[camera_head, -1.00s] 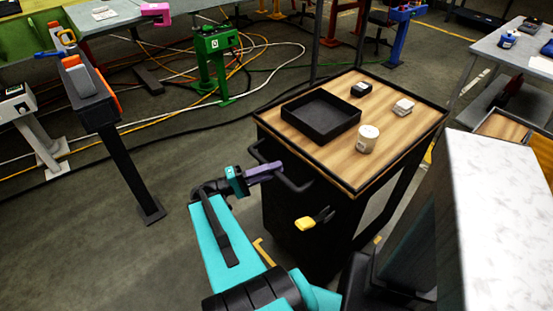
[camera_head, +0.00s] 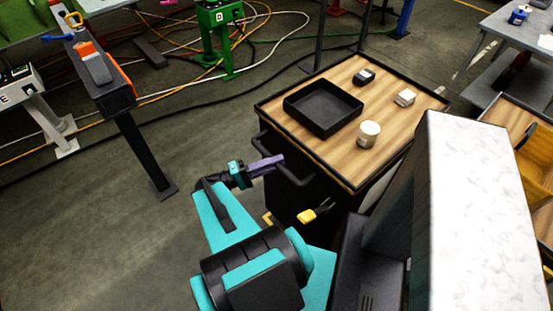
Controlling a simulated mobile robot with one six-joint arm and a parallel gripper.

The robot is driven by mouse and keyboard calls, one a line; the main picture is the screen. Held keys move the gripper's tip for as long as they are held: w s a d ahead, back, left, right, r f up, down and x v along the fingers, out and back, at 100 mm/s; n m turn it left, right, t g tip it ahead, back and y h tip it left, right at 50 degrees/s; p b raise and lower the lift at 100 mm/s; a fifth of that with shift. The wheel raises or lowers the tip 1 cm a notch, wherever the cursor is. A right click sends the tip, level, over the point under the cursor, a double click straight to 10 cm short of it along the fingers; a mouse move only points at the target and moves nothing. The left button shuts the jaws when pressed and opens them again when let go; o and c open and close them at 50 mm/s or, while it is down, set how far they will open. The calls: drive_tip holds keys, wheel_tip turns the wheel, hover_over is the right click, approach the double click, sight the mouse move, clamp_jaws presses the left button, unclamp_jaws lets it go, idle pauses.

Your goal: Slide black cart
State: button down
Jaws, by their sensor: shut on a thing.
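The black cart (camera_head: 296,207) stands at centre right in the head view, with a wooden top (camera_head: 335,145) rimmed in black. Its black bar handle (camera_head: 290,171) runs along the side facing my arm. My gripper (camera_head: 272,163), with purple fingers at the end of my teal arm, is shut on the handle. The exact contact between the fingers and the bar is small and partly hidden. The lower part of the cart is hidden behind my arm and body.
A black stand (camera_head: 140,150) is at left. Cables lie on the floor behind. A grey table (camera_head: 520,50) is at upper right.

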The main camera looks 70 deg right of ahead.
drive_tip(key=shift+w+a, duration=0.1)
drive_tip(key=shift+w, duration=0.05)
drive_tip(key=c, duration=1.6)
unclamp_jaws()
